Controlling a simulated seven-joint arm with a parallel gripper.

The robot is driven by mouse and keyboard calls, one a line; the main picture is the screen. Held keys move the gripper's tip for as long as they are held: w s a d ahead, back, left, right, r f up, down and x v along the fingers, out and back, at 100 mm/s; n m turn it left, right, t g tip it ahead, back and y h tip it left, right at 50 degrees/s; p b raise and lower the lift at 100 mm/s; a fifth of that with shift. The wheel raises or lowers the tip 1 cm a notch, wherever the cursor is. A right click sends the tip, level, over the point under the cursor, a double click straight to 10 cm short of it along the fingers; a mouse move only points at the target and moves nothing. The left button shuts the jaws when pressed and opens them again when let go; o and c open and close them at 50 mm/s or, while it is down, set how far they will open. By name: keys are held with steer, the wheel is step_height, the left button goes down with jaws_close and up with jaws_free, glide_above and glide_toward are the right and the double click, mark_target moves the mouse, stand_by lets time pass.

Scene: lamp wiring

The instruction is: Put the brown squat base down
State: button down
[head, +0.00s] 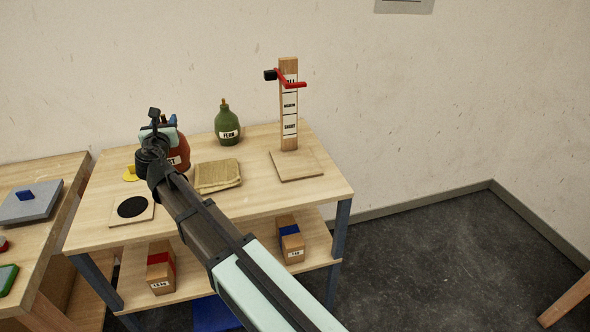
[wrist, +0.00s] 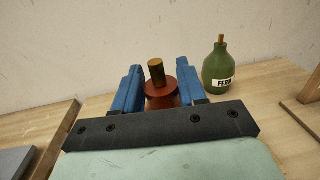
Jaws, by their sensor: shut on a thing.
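The brown squat base (head: 180,156), a reddish-brown rounded body with a partly hidden label, is at the back left of the table in the head view, partly behind my arm. In the wrist view its top and brass-coloured neck (wrist: 156,72) show between the blue fingers. My gripper (wrist: 158,84) is shut on it, and it also shows in the head view (head: 163,124). The base looks upright. Its underside is hidden, so I cannot tell whether it touches the table (head: 240,204).
A green bottle-shaped base labelled FERN (head: 228,128) stands right of the held base. A folded tan cloth (head: 218,176), a wooden height gauge (head: 289,115) and a square plate with a black disc (head: 132,207) are nearby. The table's front right is clear.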

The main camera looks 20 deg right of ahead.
steer(key=d+r+m+g+h, duration=0.25)
steer(key=d+m+h, duration=0.4)
steer(key=d, duration=3.05)
steer(key=s+d+f+h, duration=0.1)
steer(key=s+f+h, duration=0.1)
steer(key=f, duration=0.6)
steer(key=shift+s+d+f+g, duration=0.2)
steer(key=shift+s+f+g, duration=0.25)
steer(key=shift+s, duration=0.2)
steer(key=shift+n, duration=0.25)
steer(key=c, duration=0.6)
jaws_free()
steer(key=shift+f, duration=0.1)
